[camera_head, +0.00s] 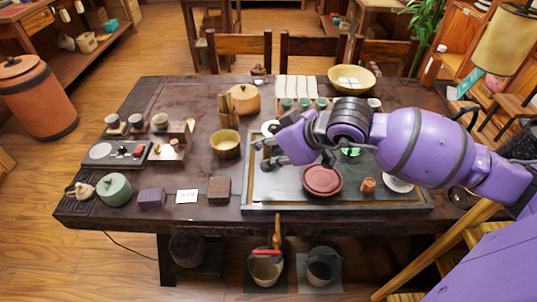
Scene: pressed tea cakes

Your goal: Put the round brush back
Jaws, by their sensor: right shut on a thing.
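My right gripper (270,152) reaches in from the right over the left part of the tea tray (251,192). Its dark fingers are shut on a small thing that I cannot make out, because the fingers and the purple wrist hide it. I cannot pick out the round brush with certainty. A wooden holder with upright tools (227,108) stands behind and left of the gripper, beside a round tan pot (245,98). My left gripper is not in view.
A yellow bowl (225,146) stands just left of the tray. A dark box (219,189) lies near the front edge. Chairs line the back.

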